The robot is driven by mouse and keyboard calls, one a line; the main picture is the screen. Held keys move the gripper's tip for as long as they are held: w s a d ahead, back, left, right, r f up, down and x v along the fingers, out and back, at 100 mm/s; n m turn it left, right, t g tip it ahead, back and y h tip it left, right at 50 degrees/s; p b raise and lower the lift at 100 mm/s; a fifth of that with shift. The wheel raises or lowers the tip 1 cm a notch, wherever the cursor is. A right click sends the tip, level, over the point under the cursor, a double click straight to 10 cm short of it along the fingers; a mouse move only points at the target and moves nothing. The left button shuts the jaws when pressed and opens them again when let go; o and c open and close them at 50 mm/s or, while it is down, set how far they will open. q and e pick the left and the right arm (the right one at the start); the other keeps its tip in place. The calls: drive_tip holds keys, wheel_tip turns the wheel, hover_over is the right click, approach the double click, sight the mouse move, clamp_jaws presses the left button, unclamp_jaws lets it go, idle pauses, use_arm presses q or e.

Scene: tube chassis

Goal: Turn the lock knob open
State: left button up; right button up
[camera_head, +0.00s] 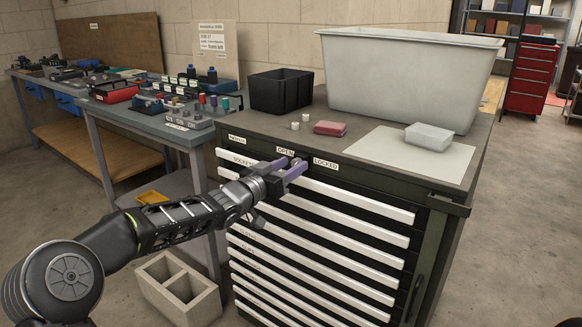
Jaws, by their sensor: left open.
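The lock knob (297,161) is a small, light metallic piece on the top front rail of the dark green drawer cabinet (385,178). An OPEN label (286,150) sits just above and left of it, and a LOCKED label (325,162) is to its right. My left gripper (292,165) reaches in from the left with its two purple-grey fingers open, one on each side of the knob. Whether they touch it cannot be told. The fingers partly hide the knob, so its turn angle is unclear. My right gripper is not in view.
The cabinet's white-fronted drawers (330,228) look shut. On its top are a black bin (281,92), a grey tub (405,80), a red block (330,128) and a clear box (428,136). A concrete block (178,290) stands on the floor. A workbench (150,125) is at left.

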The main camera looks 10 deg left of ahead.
use_arm(q)
drive_tip(key=shift+w+d, duration=0.1)
drive_tip(key=shift+w, duration=0.2)
clamp_jaws()
idle(0.4)
